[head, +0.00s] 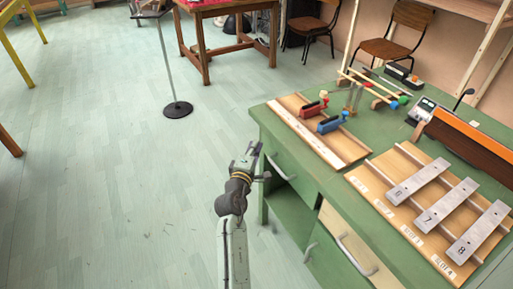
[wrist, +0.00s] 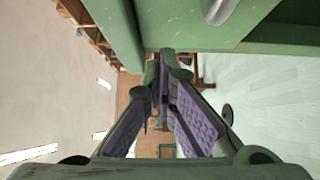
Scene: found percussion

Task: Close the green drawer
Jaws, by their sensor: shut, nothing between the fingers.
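The green desk (head: 315,172) stands at the right in the head view. A green drawer front (head: 272,150) with a grey bar handle (head: 283,170) is on its left end. I cannot tell how far that drawer stands out. In the wrist view, a grey handle (wrist: 224,8) shows on a green face (wrist: 185,22) at the top. My gripper (head: 250,152) is beside the desk's left corner, near the drawer front. In the wrist view, my gripper (wrist: 165,60) has its purple-padded fingers together at the tips, with nothing held. Contact with the desk is not clear.
A recess (head: 290,212) and a light wood drawer (head: 345,245) lie along the desk front. On top are metal bars on a board (head: 418,183), red and blue blocks, and mallets. A stand base (head: 178,110) is on the floor.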

